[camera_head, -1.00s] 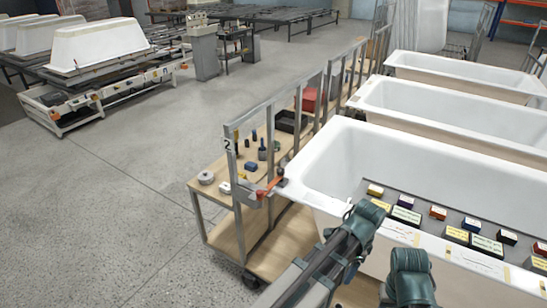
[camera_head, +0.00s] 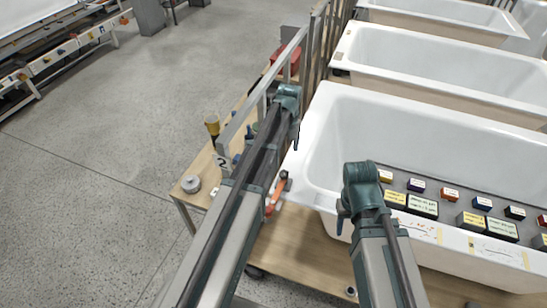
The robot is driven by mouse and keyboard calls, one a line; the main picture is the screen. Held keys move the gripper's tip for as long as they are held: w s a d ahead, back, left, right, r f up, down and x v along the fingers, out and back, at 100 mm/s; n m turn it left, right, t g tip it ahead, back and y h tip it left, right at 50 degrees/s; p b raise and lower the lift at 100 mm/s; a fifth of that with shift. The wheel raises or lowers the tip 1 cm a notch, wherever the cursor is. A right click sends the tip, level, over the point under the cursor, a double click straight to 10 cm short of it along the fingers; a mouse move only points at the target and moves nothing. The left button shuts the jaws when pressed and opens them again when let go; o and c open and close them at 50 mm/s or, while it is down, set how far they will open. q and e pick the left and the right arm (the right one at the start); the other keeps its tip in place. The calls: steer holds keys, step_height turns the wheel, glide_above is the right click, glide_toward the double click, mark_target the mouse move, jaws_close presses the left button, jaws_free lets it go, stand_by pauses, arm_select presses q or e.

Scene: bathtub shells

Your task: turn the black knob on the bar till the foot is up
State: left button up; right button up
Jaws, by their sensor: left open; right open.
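An orange-red bar (camera_head: 275,197) sits at the near left corner of the nearest tub. A small dark piece (camera_head: 284,175), which looks like the black knob, is at its upper end. The foot cannot be made out. My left gripper (camera_head: 296,138) is at the far end of the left arm, above and beyond the bar, by the rail and the tub's left rim. It is open and holds nothing that I can see. My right gripper (camera_head: 341,218) is open over the nearest tub's front left rim, to the right of the bar. Its jaws show only in small part.
The nearest white tub (camera_head: 440,130) has a row of labelled blocks (camera_head: 423,206) along its front.

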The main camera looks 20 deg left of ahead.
mark_target(284, 173)
arm_select(q)
steer(key=shift+w+a+r, duration=0.1)
steer(key=shift+w+a, duration=0.1)
steer(key=shift+a, duration=0.05)
step_height(284, 173, down, 14)
steer(key=b, duration=1.4)
steer(key=shift+r, duration=0.1)
jaws_close()
